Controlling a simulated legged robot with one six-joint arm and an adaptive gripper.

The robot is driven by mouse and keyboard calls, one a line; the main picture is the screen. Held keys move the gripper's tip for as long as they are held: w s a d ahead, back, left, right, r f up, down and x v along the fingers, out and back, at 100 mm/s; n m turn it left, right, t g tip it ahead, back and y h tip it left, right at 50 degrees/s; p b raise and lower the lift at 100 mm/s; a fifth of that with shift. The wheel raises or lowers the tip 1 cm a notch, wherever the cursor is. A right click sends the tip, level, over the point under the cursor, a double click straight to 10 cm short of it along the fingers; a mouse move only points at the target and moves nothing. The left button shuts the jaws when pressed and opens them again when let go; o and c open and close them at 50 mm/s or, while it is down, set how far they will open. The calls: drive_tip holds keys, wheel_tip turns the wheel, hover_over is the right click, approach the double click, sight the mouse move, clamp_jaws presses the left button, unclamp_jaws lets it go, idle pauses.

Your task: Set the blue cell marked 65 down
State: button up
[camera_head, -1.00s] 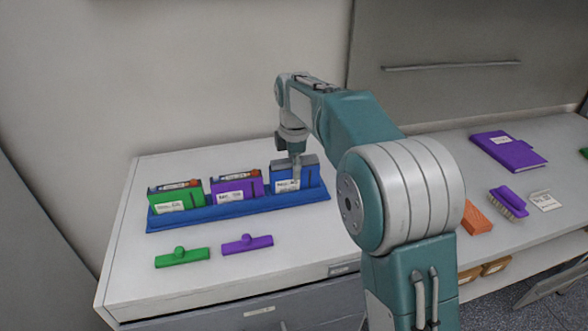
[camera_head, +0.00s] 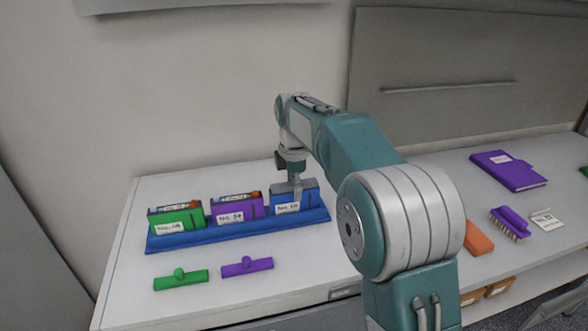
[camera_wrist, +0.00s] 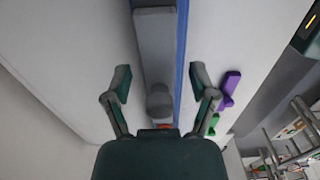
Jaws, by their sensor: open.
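The blue cell (camera_head: 290,206) stands upright in the right-hand place of the long blue tray (camera_head: 165,242). Its white label is too small to read surely. My gripper (camera_head: 295,188) is right over its top. In the wrist view, my open gripper (camera_wrist: 160,78) has its fingers on either side of a grey bar with a round knob (camera_wrist: 157,45), apparently the top of the blue cell. Gaps show between each finger and the bar. The cell's lower part is hidden by the tray.
A green cell (camera_head: 178,220) and a purple cell (camera_head: 237,208) fill the tray's other places. A green knobbed bar (camera_head: 181,281) and a purple one (camera_head: 247,265) lie in front. A purple book (camera_head: 508,170), a brush (camera_head: 510,222) and an orange block (camera_head: 479,238) lie at right.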

wheel_tip(320, 180, up, 11)
drive_tip(key=shift+f, duration=0.1)
idle(0.5)
